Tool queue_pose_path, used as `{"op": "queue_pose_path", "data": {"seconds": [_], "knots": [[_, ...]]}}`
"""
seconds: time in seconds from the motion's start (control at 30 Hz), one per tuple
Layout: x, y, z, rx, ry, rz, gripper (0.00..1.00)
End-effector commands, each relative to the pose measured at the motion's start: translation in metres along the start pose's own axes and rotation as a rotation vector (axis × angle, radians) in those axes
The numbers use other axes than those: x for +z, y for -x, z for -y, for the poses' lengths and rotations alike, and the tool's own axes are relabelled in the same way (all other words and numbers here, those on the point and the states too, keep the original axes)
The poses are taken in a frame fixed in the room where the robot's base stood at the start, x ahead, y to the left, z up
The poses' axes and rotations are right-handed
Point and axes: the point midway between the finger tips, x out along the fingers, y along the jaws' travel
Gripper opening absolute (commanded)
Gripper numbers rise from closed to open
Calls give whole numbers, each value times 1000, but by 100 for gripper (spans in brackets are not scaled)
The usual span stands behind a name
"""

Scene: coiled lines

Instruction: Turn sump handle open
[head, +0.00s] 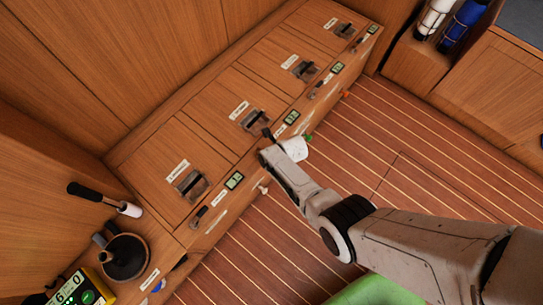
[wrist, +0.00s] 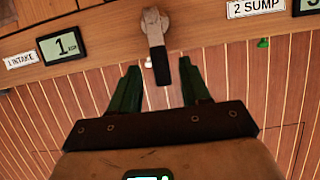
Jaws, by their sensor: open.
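The sump handle (wrist: 154,28) shows at the top middle of the wrist view, just left of the "2 SUMP" label (wrist: 256,8). It has a worn, pale metal lever and a black grip (wrist: 160,67) that points down the picture, tilted slightly. My gripper (wrist: 158,64) is open, with its two dark green fingers on either side of the black grip. A gap shows on both sides, so neither finger visibly touches it. In the head view my arm's end (head: 272,157) is at the cabinet's front edge, and the fingers cannot be made out there.
The "1 INTAKE" label (wrist: 22,60) and a gauge reading 1 (wrist: 64,46) are left of the handle. A green knob (wrist: 263,43) sits below the sump label. Another handle (head: 198,216) is further left along the wooden cabinet (head: 205,135). Striped floor (head: 420,135) is open in front.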

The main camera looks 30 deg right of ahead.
Motion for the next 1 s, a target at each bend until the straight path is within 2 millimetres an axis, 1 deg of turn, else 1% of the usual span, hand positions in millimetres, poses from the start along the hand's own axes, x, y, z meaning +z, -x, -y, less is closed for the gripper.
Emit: {"op": "queue_pose_path", "data": {"seconds": [0.13,0.27,0.5,0.7,0.83,1.0], "knots": [[0,3,0,0,1,0,47],[1,17,0,0,1,0,47],[2,61,0,-1,3,0,47],[1,90,0,0,1,0,47],[0,101,0,0,1,0,47],[0,108,-1,0,1,0,47]]}}
